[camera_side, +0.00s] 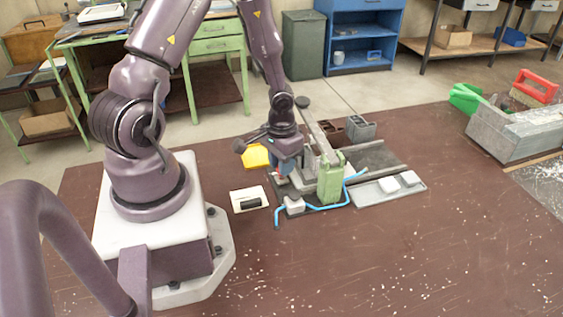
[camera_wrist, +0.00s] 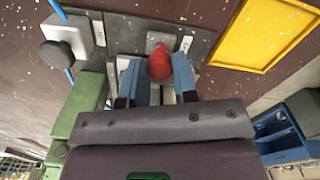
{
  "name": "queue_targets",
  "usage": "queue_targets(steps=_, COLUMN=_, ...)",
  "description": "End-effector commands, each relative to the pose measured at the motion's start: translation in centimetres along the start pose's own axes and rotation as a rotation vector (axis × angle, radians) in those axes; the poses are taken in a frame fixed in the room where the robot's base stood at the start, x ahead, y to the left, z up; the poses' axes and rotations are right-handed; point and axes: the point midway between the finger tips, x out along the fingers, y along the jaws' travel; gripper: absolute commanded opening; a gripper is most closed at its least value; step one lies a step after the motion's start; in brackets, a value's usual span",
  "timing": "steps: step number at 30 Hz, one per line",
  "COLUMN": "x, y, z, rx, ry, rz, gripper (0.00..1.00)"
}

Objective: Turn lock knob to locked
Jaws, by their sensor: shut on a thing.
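The red lock knob (camera_wrist: 159,64) stands at the clamp fixture's grey base plate (camera_wrist: 130,35), between two small label plates in the wrist view. My gripper (camera_wrist: 157,75) has its blue fingers on either side of the knob and is shut on it. In the side view my gripper (camera_side: 284,168) is low over the near left part of the fixture, with only a speck of red showing. The knob's lower part is hidden by the fingers, and I cannot read which label it points to.
A green post (camera_side: 330,180) and a long lever with a black knob (camera_side: 303,102) rise close by. A white box (camera_side: 294,206) and blue hose (camera_side: 350,190) lie in front. A yellow tray (camera_side: 256,156) is behind left. The bench front is clear.

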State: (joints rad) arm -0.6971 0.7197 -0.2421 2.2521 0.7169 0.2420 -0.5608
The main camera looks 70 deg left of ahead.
Motion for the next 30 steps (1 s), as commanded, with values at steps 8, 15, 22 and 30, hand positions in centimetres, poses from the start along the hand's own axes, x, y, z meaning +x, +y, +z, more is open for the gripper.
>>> queue_targets(steps=8, x=-0.07, y=0.02, z=0.02, rx=0.264, ry=-0.001, rz=-0.001, gripper=0.03)
queue_targets(steps=15, x=-0.08, y=0.01, z=0.02, rx=0.494, ry=-0.001, rz=-0.001, gripper=0.03)
queue_targets(steps=22, x=-0.08, y=0.01, z=0.03, rx=0.712, ry=-0.001, rz=-0.001, gripper=0.03)
queue_targets(steps=30, x=-0.08, y=-0.01, z=0.03, rx=0.94, ry=-0.001, rz=-0.001, gripper=0.03)
